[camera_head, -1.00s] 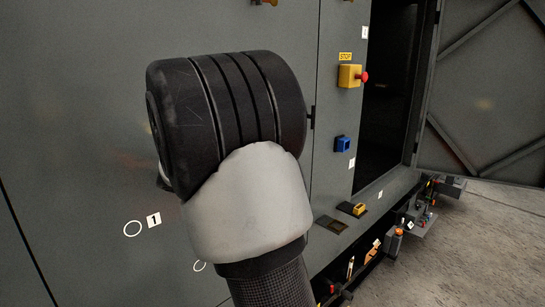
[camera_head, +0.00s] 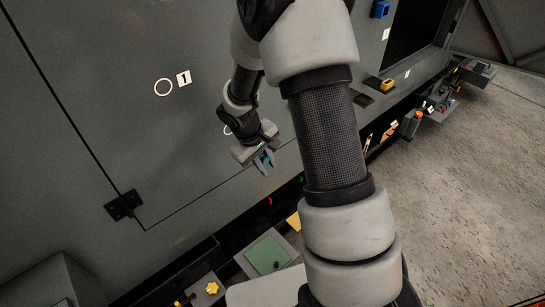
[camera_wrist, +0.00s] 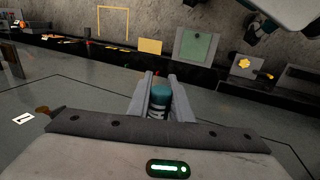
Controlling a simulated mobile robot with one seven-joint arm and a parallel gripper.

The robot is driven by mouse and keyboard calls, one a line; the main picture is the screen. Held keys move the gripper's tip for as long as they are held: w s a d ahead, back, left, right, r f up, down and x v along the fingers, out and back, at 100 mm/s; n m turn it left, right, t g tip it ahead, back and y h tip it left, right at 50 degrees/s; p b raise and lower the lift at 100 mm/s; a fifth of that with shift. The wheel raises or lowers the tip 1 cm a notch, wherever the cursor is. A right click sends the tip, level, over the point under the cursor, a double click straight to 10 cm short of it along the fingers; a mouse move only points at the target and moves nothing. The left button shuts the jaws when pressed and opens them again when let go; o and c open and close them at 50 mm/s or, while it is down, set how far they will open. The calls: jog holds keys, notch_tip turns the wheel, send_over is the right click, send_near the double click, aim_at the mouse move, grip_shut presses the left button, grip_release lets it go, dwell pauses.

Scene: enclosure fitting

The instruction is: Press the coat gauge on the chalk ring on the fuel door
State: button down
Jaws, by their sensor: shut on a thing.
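The fuel door appears to be the large grey panel (camera_head: 140,130), bounded by a dark seam with a black hinge. In the wrist view my gripper (camera_wrist: 160,79) is shut on a teal-topped cylinder with a dark, marked body, apparently the coat gauge (camera_wrist: 160,97). Its far end is hidden.
A ledge below the panel holds a green plate (camera_head: 267,255), a yellow knob (camera_head: 212,288) and small fittings. A yellow block (camera_head: 387,86) and a blue box (camera_head: 381,9) are to the right. Concrete floor lies at right. The panel around the first ring is clear.

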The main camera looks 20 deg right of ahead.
jog(key=w+a+p, duration=0.1)
jog(key=w+a, duration=0.1)
jog(key=w, duration=0.4)
jog(key=shift+w+a, duration=0.15)
jog(key=shift+a, duration=0.1)
jog(key=shift+w+a+r, duration=0.2)
jog(key=shift+w, duration=0.15)
dwell(2.8)
jog(key=shift+b, duration=0.3)
jog(key=shift+s+d+f+b, duration=0.1)
jog(key=shift+s+d+b, duration=0.3)
jog(key=shift+s, duration=0.75)
jog(key=shift+s+d+r+b, duration=0.1)
jog(key=shift+s+d+b, duration=0.15)
jog(key=shift+s+d, duration=0.6)
jog(key=shift+s+d+f+b, duration=0.15)
jog(key=shift+s+b, duration=0.15)
jog(key=shift+s, duration=1.1)
